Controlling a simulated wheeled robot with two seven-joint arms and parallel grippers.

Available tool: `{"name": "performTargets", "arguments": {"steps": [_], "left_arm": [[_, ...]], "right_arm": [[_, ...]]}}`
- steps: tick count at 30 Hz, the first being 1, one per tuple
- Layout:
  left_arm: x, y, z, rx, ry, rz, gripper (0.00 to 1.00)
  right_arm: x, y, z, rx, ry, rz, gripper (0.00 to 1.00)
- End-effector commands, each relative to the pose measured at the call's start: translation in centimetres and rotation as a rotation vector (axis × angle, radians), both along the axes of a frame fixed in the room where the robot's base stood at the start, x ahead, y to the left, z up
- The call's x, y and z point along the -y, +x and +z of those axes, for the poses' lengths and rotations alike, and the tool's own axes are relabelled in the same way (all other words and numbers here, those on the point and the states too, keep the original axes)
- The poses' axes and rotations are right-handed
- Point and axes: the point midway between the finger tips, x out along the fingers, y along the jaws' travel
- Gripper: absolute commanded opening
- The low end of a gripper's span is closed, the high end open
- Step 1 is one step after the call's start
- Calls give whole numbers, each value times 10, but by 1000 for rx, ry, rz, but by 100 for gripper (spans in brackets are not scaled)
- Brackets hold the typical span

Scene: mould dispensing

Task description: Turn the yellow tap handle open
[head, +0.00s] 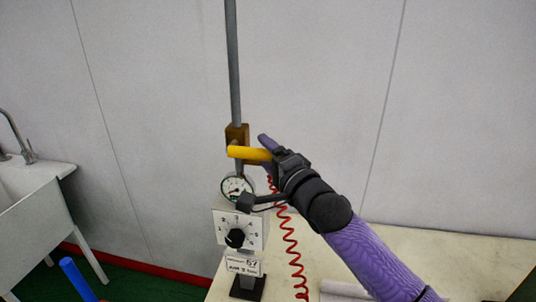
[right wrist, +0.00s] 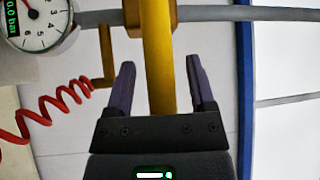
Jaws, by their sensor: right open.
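The yellow tap handle (head: 249,153) sticks out sideways to the right from the brass valve (head: 236,134) on the grey vertical pipe. My right gripper (head: 268,147) is at the handle's right end, coming from the lower right. In the right wrist view the handle (right wrist: 159,60) runs between the two purple fingers of the gripper (right wrist: 160,82), with a gap on both sides. The fingers are open around it. The handle's near end is hidden by the gripper body. My left gripper is not in view.
A pressure gauge (head: 236,187) sits just below the valve, above a dial box (head: 240,229) on the table (head: 402,249). A red coiled hose (head: 290,240) hangs right of the box. A white sink (head: 30,190) stands at the left. The wall behind is bare.

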Motion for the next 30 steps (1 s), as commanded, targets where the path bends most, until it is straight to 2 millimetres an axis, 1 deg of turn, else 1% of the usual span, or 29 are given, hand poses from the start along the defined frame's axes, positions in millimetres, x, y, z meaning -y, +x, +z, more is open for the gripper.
{"name": "performTargets", "arguments": {"steps": [2,3,5,6,8,9,12,20,30], "left_arm": [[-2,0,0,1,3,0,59],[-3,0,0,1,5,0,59],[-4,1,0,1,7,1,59],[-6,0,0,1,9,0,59],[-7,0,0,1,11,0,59],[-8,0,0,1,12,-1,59],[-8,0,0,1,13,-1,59],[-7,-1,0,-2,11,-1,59],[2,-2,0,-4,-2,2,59]], "right_arm": [[0,0,0,0,0,0,70],[0,0,0,0,0,0,62],[0,0,0,0,0,0,49],[0,0,0,0,0,0,40],[0,0,0,0,0,0,28],[0,0,0,0,0,0,19],[0,0,0,0,0,0,0],[0,0,0,-1,0,-1,0],[1,0,0,-1,0,-1,0]]}}
